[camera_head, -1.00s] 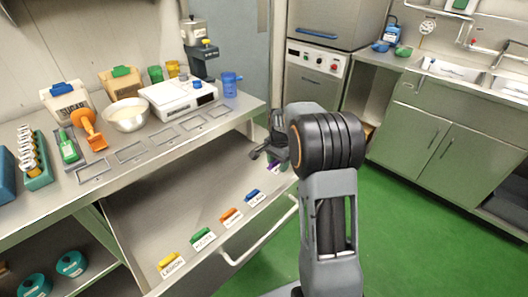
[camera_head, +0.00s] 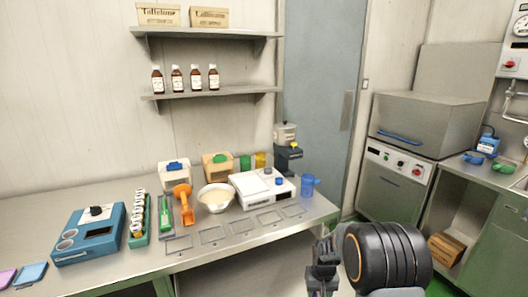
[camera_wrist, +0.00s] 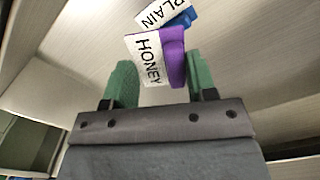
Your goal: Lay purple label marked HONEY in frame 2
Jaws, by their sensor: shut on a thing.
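The purple label marked HONEY (camera_wrist: 149,61) is between the two green fingers of my gripper (camera_wrist: 162,84) in the wrist view. The gripper is shut on its purple grip part, and the white HONEY face shows. In the head view my gripper (camera_head: 321,268) is low, in front of the counter's right end; the label can hardly be made out there. A row of several flat, empty-looking frames lies along the counter's front edge, among them a left one (camera_head: 179,252), middle one (camera_head: 242,232) and right one (camera_head: 294,216). No frame numbers are readable.
The blue label marked PLAIN (camera_wrist: 178,14) lies just beyond HONEY. Behind the frames stand a white scale (camera_head: 262,199), a cream-filled bowl (camera_head: 215,209), an orange tool (camera_head: 184,206) and a blue cup (camera_head: 307,186). A blue device (camera_head: 88,247) stands at left.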

